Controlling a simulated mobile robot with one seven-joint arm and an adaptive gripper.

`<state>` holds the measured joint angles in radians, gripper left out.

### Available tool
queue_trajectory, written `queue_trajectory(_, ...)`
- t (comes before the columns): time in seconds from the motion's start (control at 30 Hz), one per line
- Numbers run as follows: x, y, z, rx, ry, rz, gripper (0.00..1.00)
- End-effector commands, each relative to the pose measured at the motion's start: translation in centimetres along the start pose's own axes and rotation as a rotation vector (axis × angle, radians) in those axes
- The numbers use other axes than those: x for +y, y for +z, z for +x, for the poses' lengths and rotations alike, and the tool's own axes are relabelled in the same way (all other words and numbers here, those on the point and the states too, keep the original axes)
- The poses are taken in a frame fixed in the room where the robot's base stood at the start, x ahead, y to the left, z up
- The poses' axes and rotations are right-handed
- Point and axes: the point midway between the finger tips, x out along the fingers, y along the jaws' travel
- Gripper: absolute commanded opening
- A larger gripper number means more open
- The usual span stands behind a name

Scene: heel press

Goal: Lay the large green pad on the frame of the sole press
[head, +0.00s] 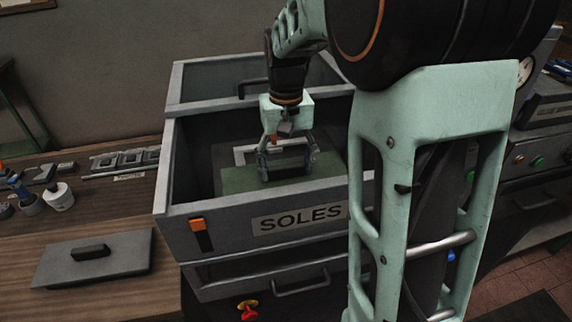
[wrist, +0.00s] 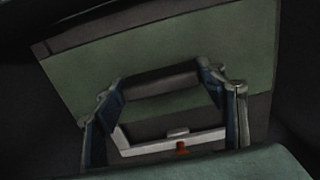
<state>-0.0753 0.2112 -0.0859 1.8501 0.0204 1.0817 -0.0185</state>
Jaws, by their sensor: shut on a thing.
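The green pad (head: 241,180) lies flat, or nearly so, inside the open drawer marked SOLES (head: 183,235). It carries a dark bar handle. My gripper (head: 287,173) is down in the drawer over the pad, shut on this handle. In the wrist view the green pad (wrist: 100,75) fills the middle, and my gripper's fingers (wrist: 162,88) stand at both ends of the handle. I cannot tell whether the pad touches the drawer floor. I cannot make out the press frame; my arm hides much of the right side.
Drawer walls surround my gripper. A pale angled piece (wrist: 150,148) shows near the pad. On the wooden bench at left lie a grey plate with a black handle (head: 93,253), a metal rack (head: 122,160) and small tools. At right stands a machine with green buttons (head: 538,161).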

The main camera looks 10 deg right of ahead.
Motion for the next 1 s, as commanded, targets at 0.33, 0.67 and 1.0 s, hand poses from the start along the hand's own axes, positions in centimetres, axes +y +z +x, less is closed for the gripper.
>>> queue_trajectory(0.33,0.00,-0.09,-0.19,0.004,0.000,0.000,0.07)
queue_trajectory(0.67,0.00,-0.09,0.05,0.004,0.000,0.000,0.07)
queue_trajectory(1.0,0.00,-0.10,0.51,0.004,0.000,0.000,0.07)
